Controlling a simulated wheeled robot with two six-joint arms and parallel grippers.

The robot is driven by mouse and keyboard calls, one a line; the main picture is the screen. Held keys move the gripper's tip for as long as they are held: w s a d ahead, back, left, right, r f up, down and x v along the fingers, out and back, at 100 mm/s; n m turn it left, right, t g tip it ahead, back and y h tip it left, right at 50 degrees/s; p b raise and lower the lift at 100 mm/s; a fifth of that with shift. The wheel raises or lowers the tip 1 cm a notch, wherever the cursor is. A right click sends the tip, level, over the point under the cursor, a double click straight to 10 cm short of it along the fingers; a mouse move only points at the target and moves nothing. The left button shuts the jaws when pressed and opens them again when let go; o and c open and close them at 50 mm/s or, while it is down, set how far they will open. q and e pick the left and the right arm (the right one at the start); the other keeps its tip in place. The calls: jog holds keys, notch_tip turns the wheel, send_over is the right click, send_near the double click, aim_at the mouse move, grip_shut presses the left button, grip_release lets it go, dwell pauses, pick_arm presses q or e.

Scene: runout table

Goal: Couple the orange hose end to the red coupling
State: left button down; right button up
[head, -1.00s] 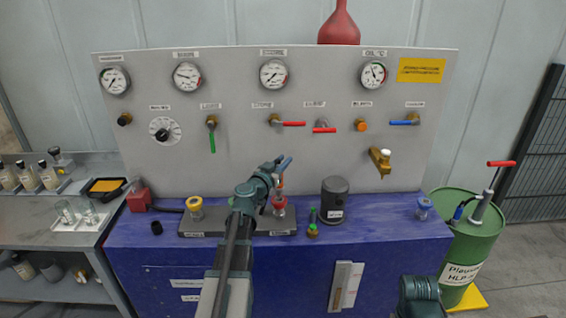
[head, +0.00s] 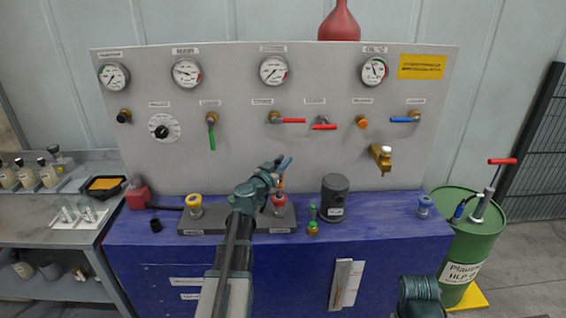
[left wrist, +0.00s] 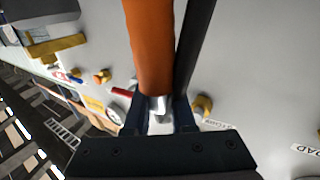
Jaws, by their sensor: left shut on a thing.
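The red coupling (head: 279,203) stands at the right end of a dark plate on the blue bench. My left gripper (head: 286,163) is just above it, with blue fingertips pointing up and right. In the left wrist view my left gripper (left wrist: 157,117) is shut on the silver end of the orange hose end (left wrist: 150,45). In the head view only a small bit of orange shows under the fingers, close over the coupling. I cannot tell whether the two touch.
A yellow coupling (head: 194,206) stands on the plate's left end. A dark cylinder (head: 335,197) and a small green-topped fitting (head: 313,227) stand just right of the red coupling. A blue-topped fitting (head: 424,205) is farther right. The gauge panel (head: 240,150) rises close behind.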

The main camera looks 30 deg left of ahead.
pick_arm(q)
jog(key=shift+f+b, duration=1.75)
jog(key=shift+f, duration=0.05)
jog(key=c, duration=0.7)
grip_release()
jog(key=shift+s, duration=0.1)
jog(key=s, duration=1.3)
jog(key=shift+s+d, duration=0.15)
jog(key=shift+s, duration=0.15)
